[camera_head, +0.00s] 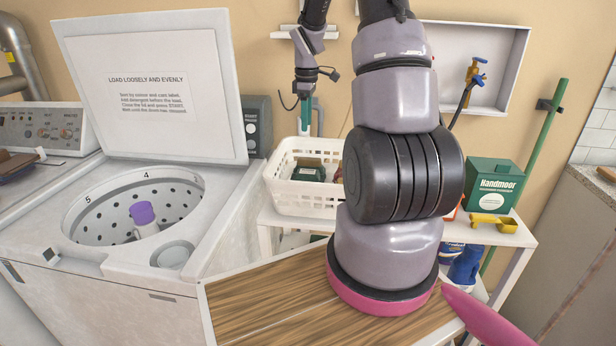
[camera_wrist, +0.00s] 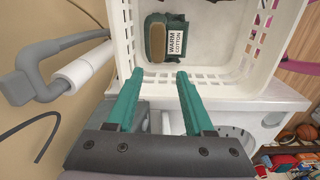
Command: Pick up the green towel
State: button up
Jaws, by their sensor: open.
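A dark green folded bundle (camera_head: 308,172), which looks like the towel, lies in a white slatted basket (camera_head: 300,203). In the wrist view the bundle (camera_wrist: 155,39) shows a tan strip and a white label reading "WARM COTTON". My gripper (camera_head: 306,122) hangs above the back of the basket in the head view. In the wrist view its two teal fingers (camera_wrist: 160,74) are apart with nothing between them. The fingertips overlap the basket's near rim (camera_wrist: 225,97) in the picture, and the bundle is beyond them. My arm hides the basket's right part in the head view.
The washing machine's open lid (camera_head: 155,85) stands left of the basket. A green Handmoor box (camera_head: 491,184) and a yellow scoop (camera_head: 491,223) are on the right. A paper roll (camera_wrist: 82,70) is close by in the wrist view.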

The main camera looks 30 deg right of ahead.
jog(key=n, duration=0.1)
send_near(308, 172)
jog(key=w, duration=0.1)
jog(key=w+d, duration=0.1)
jog(key=shift+w+d, duration=0.15)
jog(key=shift+w, duration=0.2)
jog(key=shift+s+f, duration=0.1)
jog(key=shift+f, duration=2.9)
grip_shut()
